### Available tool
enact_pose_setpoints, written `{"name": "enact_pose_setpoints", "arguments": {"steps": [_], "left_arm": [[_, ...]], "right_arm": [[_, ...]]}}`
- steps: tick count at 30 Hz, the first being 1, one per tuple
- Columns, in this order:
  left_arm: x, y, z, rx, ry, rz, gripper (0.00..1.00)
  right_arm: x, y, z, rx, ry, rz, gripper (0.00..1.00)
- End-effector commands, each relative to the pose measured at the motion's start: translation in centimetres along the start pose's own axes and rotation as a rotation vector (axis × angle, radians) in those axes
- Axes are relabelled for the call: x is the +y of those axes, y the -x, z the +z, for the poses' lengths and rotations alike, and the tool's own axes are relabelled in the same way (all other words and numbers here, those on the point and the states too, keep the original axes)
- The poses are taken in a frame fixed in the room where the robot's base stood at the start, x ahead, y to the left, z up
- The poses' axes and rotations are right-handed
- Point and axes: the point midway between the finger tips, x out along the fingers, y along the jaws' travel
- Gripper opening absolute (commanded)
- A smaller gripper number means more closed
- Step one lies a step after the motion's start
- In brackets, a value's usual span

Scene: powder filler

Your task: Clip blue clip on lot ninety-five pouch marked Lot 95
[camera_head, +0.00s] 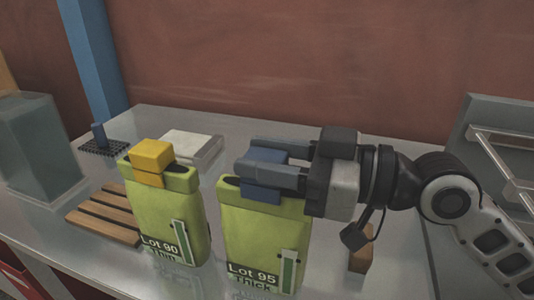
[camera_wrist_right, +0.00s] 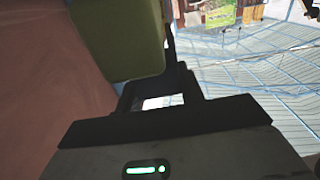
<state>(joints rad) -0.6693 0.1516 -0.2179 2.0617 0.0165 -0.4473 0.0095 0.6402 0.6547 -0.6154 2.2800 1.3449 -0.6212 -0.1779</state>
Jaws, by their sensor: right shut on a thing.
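The Lot 95 pouch (camera_head: 262,236), lime green and labelled "Lot 95 Thick", stands upright on the table in the head view. My right gripper (camera_head: 246,157) reaches in from the right over its top edge and is shut on the blue clip (camera_head: 262,194). The clip's front hangs over the pouch's front top edge; its back side is hidden, so I cannot tell how far down it sits. In the right wrist view a green pouch surface (camera_wrist_right: 115,38) is close beside the gripper's fingers. My left gripper is not in view.
The Lot 90 pouch (camera_head: 168,215) stands to the left with a yellow clip (camera_head: 152,157) on top. A wooden slatted rack (camera_head: 105,213), a white block (camera_head: 190,146) and a dark grid pad (camera_head: 100,147) lie nearby. A grey clear-walled box (camera_head: 40,150) stands far left.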

Motion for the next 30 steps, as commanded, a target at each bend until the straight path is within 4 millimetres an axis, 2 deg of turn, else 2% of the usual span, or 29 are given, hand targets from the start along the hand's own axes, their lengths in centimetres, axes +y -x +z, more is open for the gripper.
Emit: {"name": "enact_pose_setpoints", "arguments": {"steps": [16, 30], "left_arm": [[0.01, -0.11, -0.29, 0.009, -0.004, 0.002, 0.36], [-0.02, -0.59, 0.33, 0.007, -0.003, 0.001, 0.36]], "right_arm": [[0.0, 0.0, 0.19, 0.0, 0.0, 0.0, 0.16], [0.0, 0.0, 0.9, 0.0, 0.0, 0.0, 0.16]]}}
